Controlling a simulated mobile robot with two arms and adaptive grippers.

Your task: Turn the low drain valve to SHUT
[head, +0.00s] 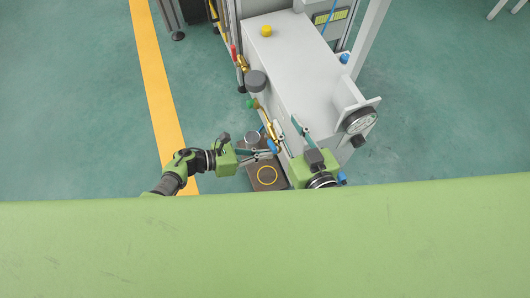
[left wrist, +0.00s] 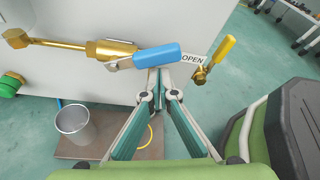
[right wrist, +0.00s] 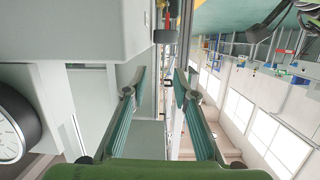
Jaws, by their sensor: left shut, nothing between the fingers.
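A brass valve (left wrist: 108,48) with a blue lever handle (left wrist: 157,55) sits on the side of the pale machine in the left wrist view. The lever lies nearly in line with the pipe, its free end beside a label reading OPEN (left wrist: 192,59). In the head view the blue handle (head: 272,146) is small, low on the machine's left side. My left gripper (left wrist: 160,72) is shut and empty, its tips just at the lever's lower edge; I cannot tell whether they touch. My right gripper (right wrist: 160,80) is open and empty beside the machine.
A metal cup (left wrist: 72,121) stands on a brown plate (left wrist: 98,142) marked with a yellow ring. The machine (head: 300,70) carries a round gauge (head: 359,120).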

